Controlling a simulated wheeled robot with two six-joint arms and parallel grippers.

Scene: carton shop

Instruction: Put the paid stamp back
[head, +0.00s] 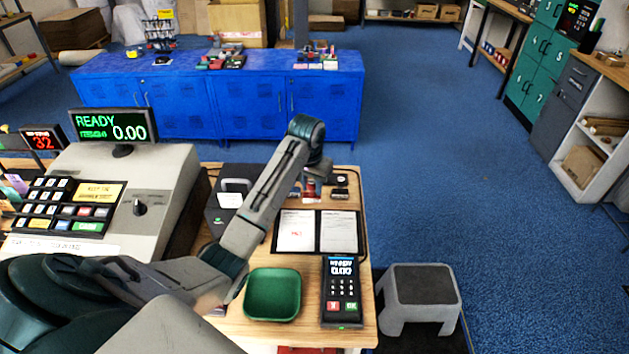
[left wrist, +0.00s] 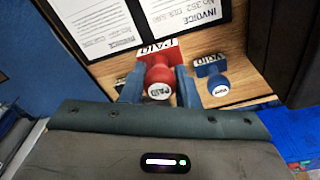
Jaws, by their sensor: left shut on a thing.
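The red paid stamp (left wrist: 158,79) is between the two fingers of my left gripper (left wrist: 158,88), which is shut on it. Its block lettered PAID faces the invoices in the left wrist view. In the head view, my left gripper (head: 311,190) is over the far part of the wooden counter, just beyond the invoice folder, and mostly hides the stamp. A blue void stamp (left wrist: 213,80) stands beside the paid stamp in the left wrist view. Another dark stamp is partly hidden behind a finger. I cannot tell whether the paid stamp touches the counter. My right gripper is not in view.
A dark folder with two invoice sheets (head: 318,231) lies nearer on the counter (head: 230,325). A green tray (head: 272,294) and a card terminal (head: 341,290) are at the front. The cash register (head: 150,185) stands left. A grey step stool (head: 419,297) is on the floor right.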

